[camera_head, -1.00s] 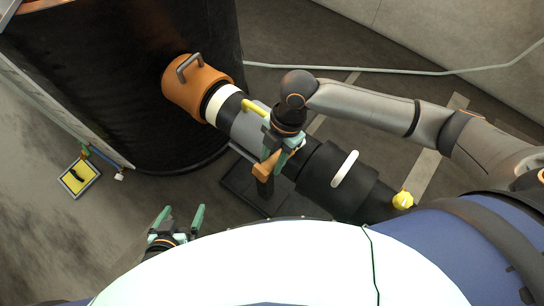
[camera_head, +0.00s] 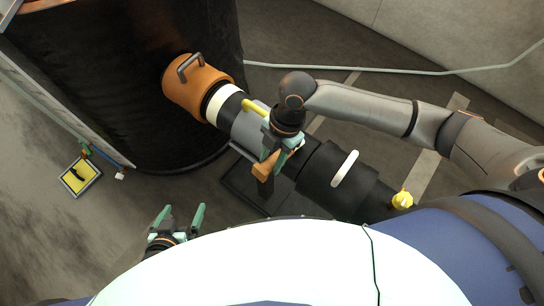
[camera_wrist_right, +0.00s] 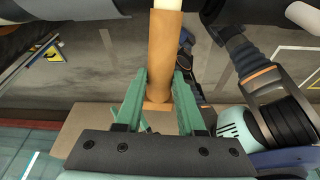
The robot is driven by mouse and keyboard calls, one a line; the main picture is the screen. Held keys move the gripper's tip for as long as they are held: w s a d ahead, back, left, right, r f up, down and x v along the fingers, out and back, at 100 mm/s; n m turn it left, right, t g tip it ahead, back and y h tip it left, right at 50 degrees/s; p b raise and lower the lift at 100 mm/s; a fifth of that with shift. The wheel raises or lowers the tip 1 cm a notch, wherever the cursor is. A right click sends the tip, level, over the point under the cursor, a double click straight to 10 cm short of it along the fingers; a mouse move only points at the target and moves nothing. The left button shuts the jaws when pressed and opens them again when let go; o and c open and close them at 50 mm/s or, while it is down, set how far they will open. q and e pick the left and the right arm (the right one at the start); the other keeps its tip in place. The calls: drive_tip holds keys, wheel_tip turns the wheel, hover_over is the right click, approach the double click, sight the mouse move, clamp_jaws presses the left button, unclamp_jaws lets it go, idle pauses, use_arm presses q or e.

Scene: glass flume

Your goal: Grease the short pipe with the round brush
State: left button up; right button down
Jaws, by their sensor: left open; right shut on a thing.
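A line of pipe parts runs from the dark tank down to the right in the head view. It has an orange collar (camera_head: 188,94), a white ring (camera_head: 222,103), a grey section (camera_head: 244,128) and a wide black section (camera_head: 330,180). I cannot tell which part is the short pipe. My right gripper (camera_head: 281,150) is over the middle of this line, shut on an orange-brown handle (camera_wrist_right: 163,50), which I take to be the round brush's. The handle has a pale end at the top of the right wrist view; no bristles are discernible. My left gripper (camera_head: 183,214) is open and empty at lower left.
The dark tank (camera_head: 120,90) fills the upper left. A yellow panel (camera_head: 79,178) lies on the floor beside it. A small yellow object (camera_head: 402,200) sits at the black section's lower right end. A pale hose (camera_head: 400,71) crosses the floor behind my right arm.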

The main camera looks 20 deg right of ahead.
drive_tip(key=shift+s+d+p, duration=0.1)
drive_tip(key=shift+p, duration=0.3)
idle(0.8)
drive_tip(key=shift+p, duration=0.3)
idle(0.3)
drive_tip(key=shift+f+p, duration=0.1)
drive_tip(key=shift+p, duration=0.25)
idle(0.6)
drive_tip(key=shift+r+p, duration=1)
drive_tip(key=shift+r, duration=3.05)
